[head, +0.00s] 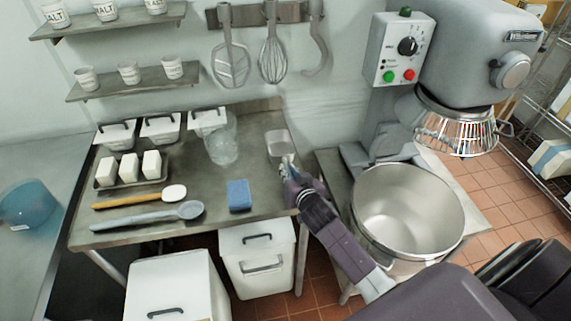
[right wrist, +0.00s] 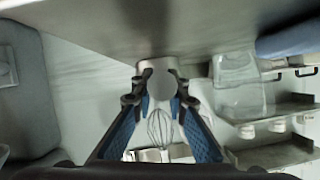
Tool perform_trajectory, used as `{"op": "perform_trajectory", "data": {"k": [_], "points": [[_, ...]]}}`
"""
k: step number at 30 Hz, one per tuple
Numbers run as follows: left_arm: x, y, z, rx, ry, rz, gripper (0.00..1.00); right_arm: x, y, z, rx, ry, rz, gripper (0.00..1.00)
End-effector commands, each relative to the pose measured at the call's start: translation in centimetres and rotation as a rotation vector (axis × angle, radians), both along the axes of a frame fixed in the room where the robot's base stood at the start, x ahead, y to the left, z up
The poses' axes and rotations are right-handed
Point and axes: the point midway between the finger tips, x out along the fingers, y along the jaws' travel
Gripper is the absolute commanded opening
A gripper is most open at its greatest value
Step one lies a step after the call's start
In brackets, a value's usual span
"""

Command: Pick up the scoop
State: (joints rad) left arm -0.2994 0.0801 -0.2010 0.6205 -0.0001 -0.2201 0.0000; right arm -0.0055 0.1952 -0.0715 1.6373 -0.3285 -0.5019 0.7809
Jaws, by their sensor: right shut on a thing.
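The scoop (head: 280,144) is a small grey metal scoop at the right end of the steel table (head: 262,121), near the wall. My right gripper (head: 287,164) reaches in from the lower right and is shut on the near end of the scoop. In the right wrist view the scoop (right wrist: 158,66) shows between the fingertips (right wrist: 158,82), close to the table surface. I cannot tell whether the scoop touches the table. The fingers hide part of it. My left gripper is in neither view.
A blue sponge (head: 239,195), a clear pitcher (head: 221,146) and a long grey spoon (head: 147,217) lie or stand left of the gripper. The mixer bowl (head: 408,212) stands close to the right of my right arm.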

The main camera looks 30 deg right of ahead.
Motion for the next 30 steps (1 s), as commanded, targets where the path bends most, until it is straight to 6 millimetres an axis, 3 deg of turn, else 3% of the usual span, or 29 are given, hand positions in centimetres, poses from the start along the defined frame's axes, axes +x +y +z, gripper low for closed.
{"op": "perform_trajectory", "data": {"k": [8, 11, 21, 30], "points": [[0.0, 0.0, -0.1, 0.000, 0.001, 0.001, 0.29, 0.1, 0.0, 2.4, -0.001, -0.008, 0.001, 0.00], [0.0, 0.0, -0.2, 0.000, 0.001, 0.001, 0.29, 0.2, 0.0, 4.5, -0.001, -0.012, 0.001, 0.00], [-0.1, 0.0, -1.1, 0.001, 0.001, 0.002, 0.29, 0.2, 0.0, 14.1, 0.000, -0.012, 0.002, 0.00], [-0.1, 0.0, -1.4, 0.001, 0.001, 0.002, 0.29, 0.1, 0.0, 19.2, 0.000, -0.007, 0.000, 0.00]]}}
